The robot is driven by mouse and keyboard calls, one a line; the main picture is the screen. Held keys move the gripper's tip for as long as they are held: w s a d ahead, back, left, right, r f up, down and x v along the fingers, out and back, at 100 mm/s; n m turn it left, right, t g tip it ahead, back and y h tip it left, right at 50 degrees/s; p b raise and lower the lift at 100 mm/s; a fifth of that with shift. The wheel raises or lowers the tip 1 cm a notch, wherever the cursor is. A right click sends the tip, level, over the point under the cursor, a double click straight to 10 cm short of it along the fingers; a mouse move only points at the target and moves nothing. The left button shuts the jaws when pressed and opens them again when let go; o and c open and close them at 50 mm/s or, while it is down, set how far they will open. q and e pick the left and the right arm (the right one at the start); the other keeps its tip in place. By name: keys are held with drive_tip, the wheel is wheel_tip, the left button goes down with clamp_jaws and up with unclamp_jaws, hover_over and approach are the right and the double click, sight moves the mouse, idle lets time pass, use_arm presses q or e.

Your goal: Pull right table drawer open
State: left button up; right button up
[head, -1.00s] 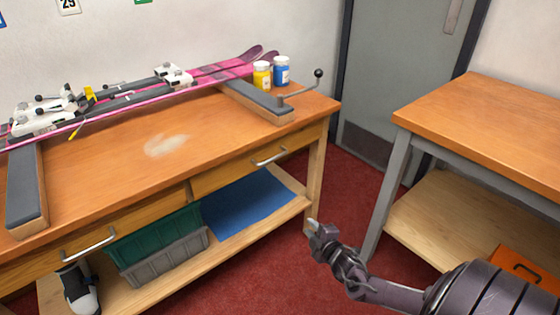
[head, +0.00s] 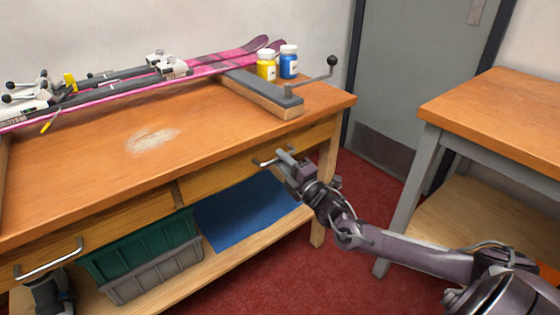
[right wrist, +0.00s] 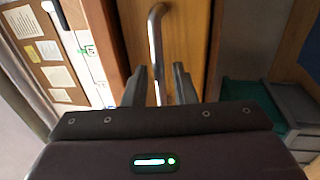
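The right table drawer (head: 225,177) is a wooden front under the bench top, flush and closed. Its metal bar handle (head: 264,162) shows partly behind my right gripper (head: 285,157) in the head view. In the right wrist view, the handle (right wrist: 156,40) runs down between the two spread fingers of my right gripper (right wrist: 161,88). A gap shows beside the handle, so the fingers look open around it rather than clamped.
The left drawer handle (head: 48,259) is at lower left. Green and grey crates (head: 140,245) and a blue mat (head: 245,212) lie on the shelf below. Skis, a yellow jar (head: 266,65) and a blue jar (head: 288,62) are on top. A second table (head: 500,115) stands right.

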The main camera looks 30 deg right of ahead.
drive_tip(key=shift+x, duration=0.75)
drive_tip(key=shift+c, duration=0.3)
clamp_jaws()
drive_tip(key=shift+s, duration=0.15)
